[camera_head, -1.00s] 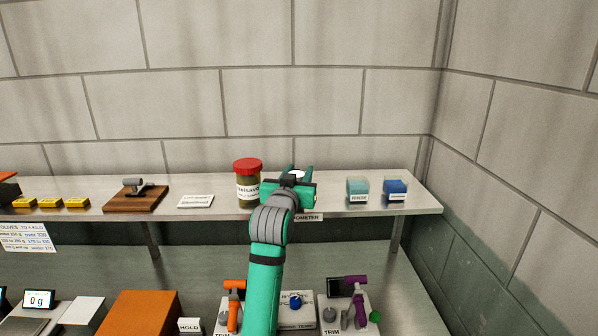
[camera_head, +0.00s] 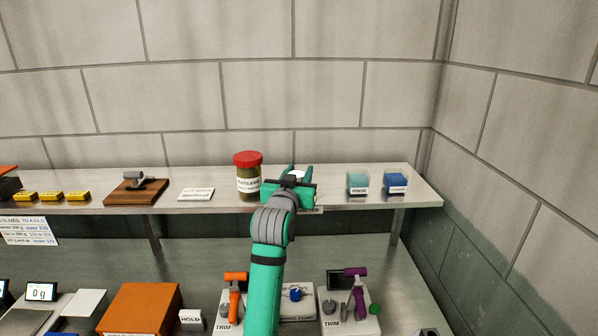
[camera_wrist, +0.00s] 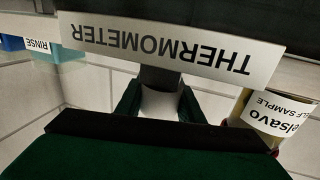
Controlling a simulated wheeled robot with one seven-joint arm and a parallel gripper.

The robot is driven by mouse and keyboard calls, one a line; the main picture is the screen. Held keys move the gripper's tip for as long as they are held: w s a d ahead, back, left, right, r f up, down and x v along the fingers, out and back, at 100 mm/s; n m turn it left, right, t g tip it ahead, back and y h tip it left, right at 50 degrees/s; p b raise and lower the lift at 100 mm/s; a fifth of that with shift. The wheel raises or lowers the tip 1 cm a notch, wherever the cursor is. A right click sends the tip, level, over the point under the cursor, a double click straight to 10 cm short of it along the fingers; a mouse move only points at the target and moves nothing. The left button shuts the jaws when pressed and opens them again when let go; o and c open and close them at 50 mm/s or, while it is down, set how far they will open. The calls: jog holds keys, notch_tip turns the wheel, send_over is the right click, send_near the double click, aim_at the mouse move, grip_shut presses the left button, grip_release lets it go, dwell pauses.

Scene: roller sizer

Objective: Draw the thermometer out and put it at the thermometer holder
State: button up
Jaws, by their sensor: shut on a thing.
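My gripper (camera_head: 298,176) is above the wall shelf (camera_head: 330,195), right of the red-lidded jar. Its two green fingers are shut on a small white piece (camera_head: 297,174), which also shows between the fingers in the wrist view (camera_wrist: 160,102). This looks like part of the thermometer; the rest is hidden. In the wrist view a dark upright part (camera_wrist: 160,78) stands beside the white piece, partly behind the label. A THERMOMETER label (camera_wrist: 170,48) appears upside down there; in the head view my gripper mostly covers it. I cannot make out the thermometer holder.
The jar (camera_head: 248,183) stands close left of my gripper. RINSE (camera_head: 358,184) and blue (camera_head: 396,184) containers stand to the right. A wooden board (camera_head: 136,191) and a white card (camera_head: 196,194) lie left. Below are an orange box (camera_head: 140,308) and TRIM units (camera_head: 345,315).

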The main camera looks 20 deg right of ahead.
jog(key=o, duration=1.2)
jog(key=shift+o, duration=0.2)
jog(key=shift+a, duration=0.1)
jog(key=v, duration=1)
jog(key=shift+s+a, duration=0.2)
jog(key=shift+s, duration=0.1)
jog(key=shift+f, duration=0.15)
